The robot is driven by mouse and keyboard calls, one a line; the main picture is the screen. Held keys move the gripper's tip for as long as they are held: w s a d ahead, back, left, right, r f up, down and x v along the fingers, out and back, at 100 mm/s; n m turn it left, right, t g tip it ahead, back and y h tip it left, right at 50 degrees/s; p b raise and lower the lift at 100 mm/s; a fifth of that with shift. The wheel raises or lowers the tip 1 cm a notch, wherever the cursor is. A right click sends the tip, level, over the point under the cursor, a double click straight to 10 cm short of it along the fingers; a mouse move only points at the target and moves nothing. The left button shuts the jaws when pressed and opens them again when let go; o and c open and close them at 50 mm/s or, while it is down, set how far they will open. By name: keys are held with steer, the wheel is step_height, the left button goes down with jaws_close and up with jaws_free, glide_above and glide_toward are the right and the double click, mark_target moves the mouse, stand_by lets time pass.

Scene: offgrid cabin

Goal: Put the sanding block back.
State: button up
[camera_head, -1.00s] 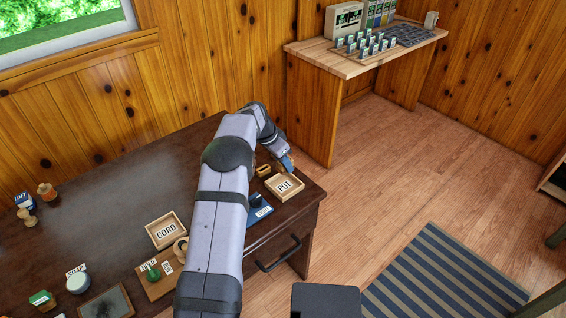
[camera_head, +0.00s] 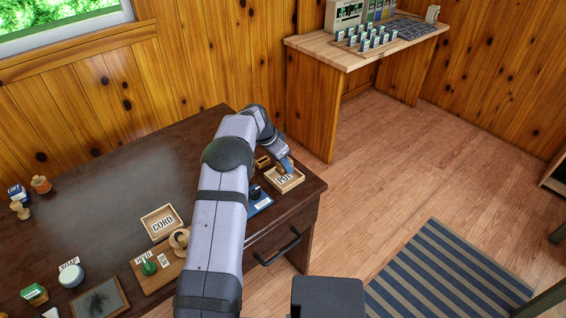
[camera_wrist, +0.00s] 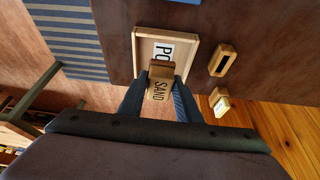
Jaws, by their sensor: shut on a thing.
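My gripper (camera_wrist: 160,98) is shut on the sanding block (camera_wrist: 159,81), a small wooden block marked "SAND". In the wrist view the block is between the two fingers, in front of a shallow wooden tray (camera_wrist: 138,50) with a white label starting "PO". In the head view that tray (camera_head: 295,184) reads "POT" and sits near the desk's right end. My gripper (camera_head: 287,167) is at the tray's far side there, and the block is mostly hidden. I cannot tell whether the block touches the tray.
Beside the tray are a slotted wooden holder (camera_wrist: 222,60) and a small labelled wooden piece (camera_wrist: 220,102). The "CORD" tray (camera_head: 148,232) and a wooden board (camera_head: 150,280) are further left. The desk's back middle is clear.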

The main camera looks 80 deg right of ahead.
steer(key=shift+f+b, duration=1.2)
steer(key=shift+f, duration=0.6)
steer(key=shift+f, duration=0.3)
steer(key=o, duration=1)
steer(key=shift+r, duration=0.1)
steer(key=shift+b+v, duration=0.95)
steer(key=shift+v, duration=2.65)
